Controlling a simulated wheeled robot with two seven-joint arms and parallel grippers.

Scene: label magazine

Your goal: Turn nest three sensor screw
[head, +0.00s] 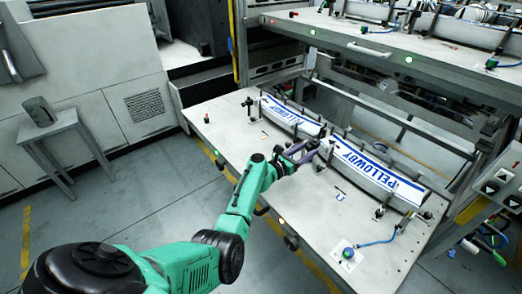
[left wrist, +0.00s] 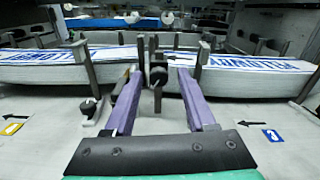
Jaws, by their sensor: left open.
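My left gripper (head: 300,152) is over the lower table, beside the gap between two label stacks. In the left wrist view its two purple fingers (left wrist: 158,88) are spread apart. A dark knurled screw (left wrist: 157,74) on a thin upright post shows between the fingertips, with a visible gap on each side. I cannot tell how deep it sits between them. A blue tag, seemingly marked 3 (left wrist: 273,135), lies on the table to the right, with a black arrow beside it. In the head view the gripper hides the screw. My right gripper is not in view.
A label stack (head: 375,175) lies right of the gripper and another (head: 290,117) lies left, both among upright posts. A second dark knob (left wrist: 89,106) stands low at the left. An upper shelf (head: 340,35) overhangs behind.

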